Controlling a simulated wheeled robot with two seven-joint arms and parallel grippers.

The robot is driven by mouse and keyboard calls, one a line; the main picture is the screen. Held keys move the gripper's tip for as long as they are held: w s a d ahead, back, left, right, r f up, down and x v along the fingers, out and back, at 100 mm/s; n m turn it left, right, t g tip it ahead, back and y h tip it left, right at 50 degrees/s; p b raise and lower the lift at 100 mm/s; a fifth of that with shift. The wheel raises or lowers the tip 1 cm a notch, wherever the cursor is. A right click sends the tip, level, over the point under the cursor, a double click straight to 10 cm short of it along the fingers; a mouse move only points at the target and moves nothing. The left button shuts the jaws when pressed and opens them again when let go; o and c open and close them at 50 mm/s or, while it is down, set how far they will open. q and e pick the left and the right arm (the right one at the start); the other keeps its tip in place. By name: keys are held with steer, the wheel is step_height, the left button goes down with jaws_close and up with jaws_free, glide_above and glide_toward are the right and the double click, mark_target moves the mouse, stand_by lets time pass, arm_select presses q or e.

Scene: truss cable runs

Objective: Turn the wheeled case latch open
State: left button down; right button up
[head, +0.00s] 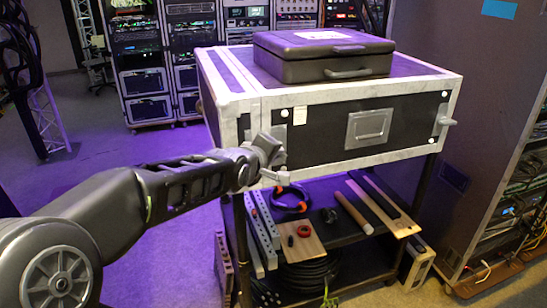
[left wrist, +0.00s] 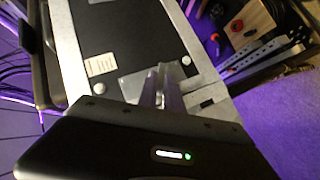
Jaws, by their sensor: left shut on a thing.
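The wheeled case (head: 330,130) is a black box with silver metal edges, on top of a dark cart. Its latch shows in the left wrist view as a silver plate (left wrist: 135,86) on the black front panel, partly hidden by my fingers. My left gripper (head: 268,150) is at the left end of the case front, over the latch there. In the left wrist view the gripper (left wrist: 160,85) is shut on the latch, with its two fingers close together. Another latch (head: 447,121) sits at the right end of the front. My right gripper is in neither view.
A smaller dark case (head: 322,55) lies on top. A recessed handle (head: 368,128) is mid-front. The shelf below holds a wood block (head: 303,240), a wooden-handled tool (head: 354,212) and cables. A tall rack cabinet (head: 490,130) stands close at the right.

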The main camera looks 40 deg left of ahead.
arm_select(q)
steer(key=shift+w+d+r+m+g+y+b, duration=0.2)
steer(key=shift+m+g+y, duration=0.55)
steer(key=shift+g, duration=0.6)
steer(key=shift+w+d+r+m+g+y+b, duration=0.1)
steer(key=shift+w+m+g+y+b, duration=0.3)
steer(key=shift+m+g, duration=0.75)
steer(key=shift+d+r+m+g+y+b, duration=0.15)
steer(key=shift+m+g+y, duration=0.6)
steer(key=shift+g, duration=0.75)
steer(key=shift+a, duration=0.1)
steer(key=c, duration=1.5)
jaws_free()
